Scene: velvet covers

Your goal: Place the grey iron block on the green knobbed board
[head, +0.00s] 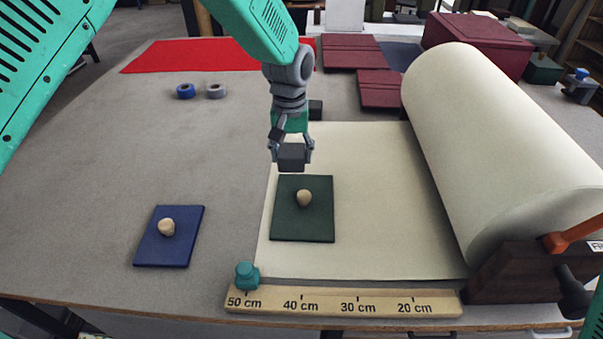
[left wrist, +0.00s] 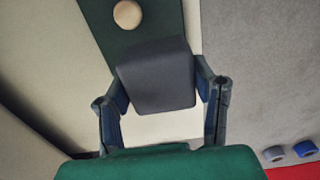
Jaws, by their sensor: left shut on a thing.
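The grey iron block (head: 291,157) is between the fingers of my left gripper (head: 291,150), which is shut on it. It also shows in the left wrist view (left wrist: 157,80), with a finger on each side. The green knobbed board (head: 318,226) lies on the cream paper, with a pale round knob (head: 304,198) at its middle. In the head view the block appears just beyond the board's far edge. In the left wrist view the block covers part of the board (left wrist: 112,40). I cannot tell the exact gap beneath it. My right gripper is not in view.
A blue knobbed board (head: 185,248) lies to the left. A large cream paper roll (head: 500,140) stands at the right, and a wooden ruler (head: 340,302) runs along the front. Another dark block (head: 315,109) sits behind my gripper. Two tape rolls (head: 186,91) lie at the back left.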

